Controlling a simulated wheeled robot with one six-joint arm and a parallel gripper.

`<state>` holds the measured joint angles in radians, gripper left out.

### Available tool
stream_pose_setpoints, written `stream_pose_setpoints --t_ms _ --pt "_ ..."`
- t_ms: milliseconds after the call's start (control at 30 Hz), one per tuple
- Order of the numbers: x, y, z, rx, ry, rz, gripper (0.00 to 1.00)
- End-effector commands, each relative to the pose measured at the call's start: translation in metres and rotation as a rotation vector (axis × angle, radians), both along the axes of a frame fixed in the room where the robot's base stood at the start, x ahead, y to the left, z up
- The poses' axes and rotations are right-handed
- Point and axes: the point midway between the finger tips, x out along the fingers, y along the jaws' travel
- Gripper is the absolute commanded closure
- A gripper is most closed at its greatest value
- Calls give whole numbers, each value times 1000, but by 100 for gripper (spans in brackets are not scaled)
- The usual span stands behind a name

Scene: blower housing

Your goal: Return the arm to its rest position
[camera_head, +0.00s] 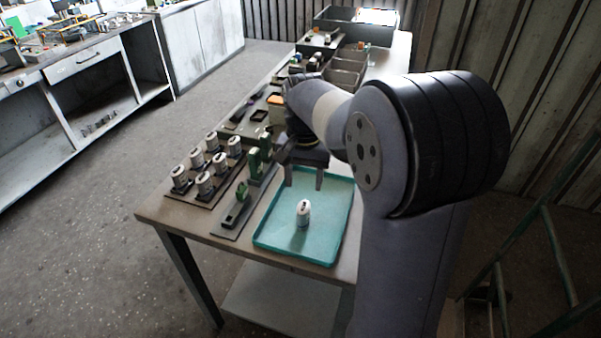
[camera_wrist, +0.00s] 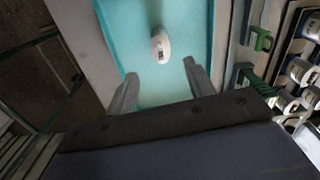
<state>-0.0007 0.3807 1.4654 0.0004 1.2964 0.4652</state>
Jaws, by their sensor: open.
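My gripper (camera_head: 305,178) hangs above the far part of the teal tray (camera_head: 275,243), with its fingers apart and nothing between them. In the wrist view my gripper (camera_wrist: 165,92) shows both fingers spread, pointing towards the tray (camera_wrist: 120,30).
Left of the tray, a green fixture (camera_head: 254,163) stands on a grey plate. Further left, a dark board (camera_head: 215,190) holds several white cylinders. Bins (camera_head: 345,72) and small parts fill the table's far end. A workbench (camera_head: 75,65) stands across open floor.

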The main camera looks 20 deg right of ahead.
Motion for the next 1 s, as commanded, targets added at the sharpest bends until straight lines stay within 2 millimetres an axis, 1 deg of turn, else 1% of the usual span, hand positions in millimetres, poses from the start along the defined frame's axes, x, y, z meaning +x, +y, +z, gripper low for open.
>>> stream_pose_setpoints --t_ms 167,267,600,767,800,900,1000 --pt "0 0 -11 0 2 0 50" --pt "-1 0 -26 0 5 0 50" --pt "-1 0 -94 0 6 0 50" --pt "-1 0 -124 0 4 0 50" --pt "0 0 -121 0 -1 0 50" --pt "1 0 -105 0 -4 0 50" --pt "1 0 -96 0 -3 0 50"
